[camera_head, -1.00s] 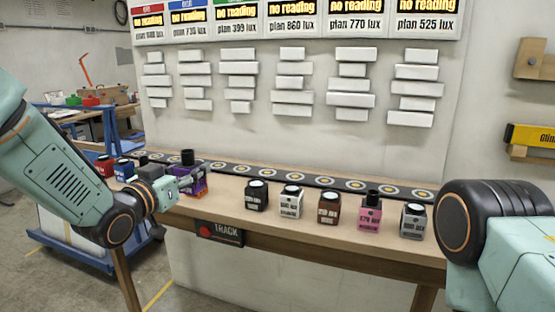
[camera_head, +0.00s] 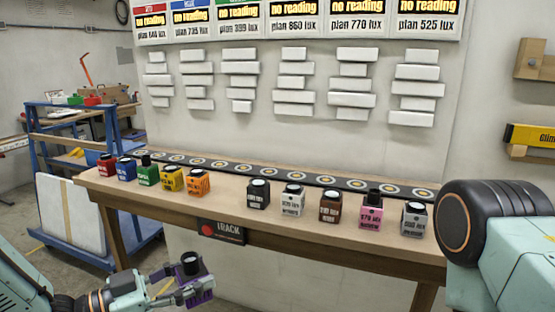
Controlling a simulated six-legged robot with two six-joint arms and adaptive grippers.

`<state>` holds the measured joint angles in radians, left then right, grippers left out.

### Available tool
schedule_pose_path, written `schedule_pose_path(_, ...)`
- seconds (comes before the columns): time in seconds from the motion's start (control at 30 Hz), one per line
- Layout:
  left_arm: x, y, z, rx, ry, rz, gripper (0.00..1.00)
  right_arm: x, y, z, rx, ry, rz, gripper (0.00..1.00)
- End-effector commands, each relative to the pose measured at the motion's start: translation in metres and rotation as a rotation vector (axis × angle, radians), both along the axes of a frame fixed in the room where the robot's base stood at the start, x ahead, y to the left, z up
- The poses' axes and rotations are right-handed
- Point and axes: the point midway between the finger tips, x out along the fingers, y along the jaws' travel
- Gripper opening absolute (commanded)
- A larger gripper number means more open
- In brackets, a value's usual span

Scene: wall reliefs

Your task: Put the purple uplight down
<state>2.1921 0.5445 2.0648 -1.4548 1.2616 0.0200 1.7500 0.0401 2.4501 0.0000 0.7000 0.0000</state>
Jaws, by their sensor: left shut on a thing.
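The purple uplight (camera_head: 201,284) is a small block with a dark round top. It shows low in the head view, in front of the table (camera_head: 155,210) and apart from it. My left gripper (camera_head: 190,285) is shut on it, with the arm coming in from the bottom left. The fingers hide part of the uplight. My right arm shows at the right edge, but its gripper is out of view.
On the table stand red (camera_head: 107,165), blue (camera_head: 126,170), green (camera_head: 148,172), yellow (camera_head: 172,179) and orange (camera_head: 198,182) uplights, then black, white, brown, pink (camera_head: 371,212) and grey ones. A track strip (camera_head: 290,176) with round spots runs behind them. A blue cart (camera_head: 95,200) stands at left.

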Motion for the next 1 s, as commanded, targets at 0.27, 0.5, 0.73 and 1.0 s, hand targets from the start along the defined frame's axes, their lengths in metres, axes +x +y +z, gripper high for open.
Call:
schedule_pose_path(0.27, -0.06, 0.021, -0.042, -0.003, 0.001, -0.006, 0.09, 0.0, 0.0, 0.0, 0.0, 0.0, 0.0, 0.4)
schedule_pose_path(0.5, -0.068, 0.029, -0.058, 0.001, -0.001, 0.05, 0.09, 0.0, 0.0, 0.0, 0.0, 0.0, 0.0, 0.4)
schedule_pose_path(0.73, -0.066, 0.019, -0.052, 0.004, 0.006, 0.214, 0.09, 0.0, 0.0, 0.0, 0.0, 0.0, 0.0, 0.4)
schedule_pose_path(1.0, -0.067, 0.027, -0.059, 0.008, 0.002, 0.437, 0.1, 0.0, 0.0, 0.0, 0.0, 0.0, 0.0, 0.4)
